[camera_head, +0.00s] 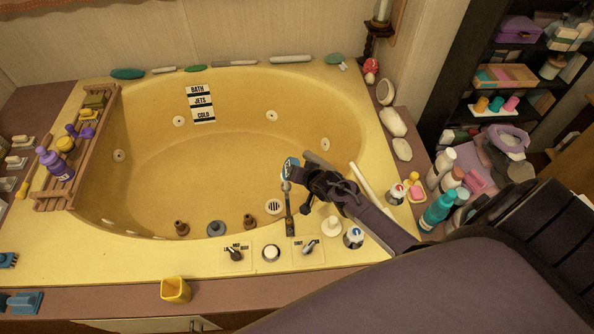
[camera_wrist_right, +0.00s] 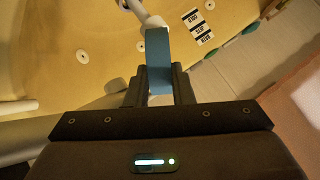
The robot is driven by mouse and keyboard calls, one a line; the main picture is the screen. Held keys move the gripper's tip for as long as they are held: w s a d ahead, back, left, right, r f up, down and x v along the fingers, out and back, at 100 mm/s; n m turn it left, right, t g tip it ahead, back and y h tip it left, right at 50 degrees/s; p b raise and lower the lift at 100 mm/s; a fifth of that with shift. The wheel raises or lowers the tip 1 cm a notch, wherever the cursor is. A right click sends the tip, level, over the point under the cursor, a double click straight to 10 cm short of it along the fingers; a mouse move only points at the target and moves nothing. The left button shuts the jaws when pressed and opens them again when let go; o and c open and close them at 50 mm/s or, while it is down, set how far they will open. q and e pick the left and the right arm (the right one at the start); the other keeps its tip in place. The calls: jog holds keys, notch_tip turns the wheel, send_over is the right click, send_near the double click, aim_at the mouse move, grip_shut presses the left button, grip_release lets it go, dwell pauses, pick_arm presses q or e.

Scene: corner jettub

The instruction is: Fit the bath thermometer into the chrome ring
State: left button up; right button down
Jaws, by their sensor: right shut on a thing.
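My right gripper (camera_head: 303,174) reaches in from the right over the front rim of the yellow tub. It is shut on the bath thermometer (camera_head: 290,168), a small blue and white piece. In the right wrist view the thermometer shows as a blue block (camera_wrist_right: 158,55) between the two fingers (camera_wrist_right: 158,82). A slim upright post (camera_head: 289,212) stands just below it in the head view. A pale rounded part (camera_wrist_right: 152,22) shows beyond the block in the wrist view; I cannot tell whether it is the chrome ring or touches the thermometer. My left gripper is out of view.
The tub basin (camera_head: 215,150) is empty and open to the left. Knobs (camera_head: 271,253), a white-topped jar (camera_head: 353,237) and levers (camera_head: 310,246) crowd the front rim. Bottles (camera_head: 438,210) stand at the right. A wooden rack (camera_head: 98,150) spans the left side.

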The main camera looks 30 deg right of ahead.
jog(key=shift+f+b, duration=1.55)
jog(key=shift+f, duration=0.8)
jog(key=c, duration=1.2)
grip_release()
jog(key=p+v, duration=0.1)
jog(key=v, duration=0.6)
jog(key=shift+s+r+p, duration=0.25)
jog(key=shift+s+p, duration=0.1)
jog(key=shift+p, duration=0.05)
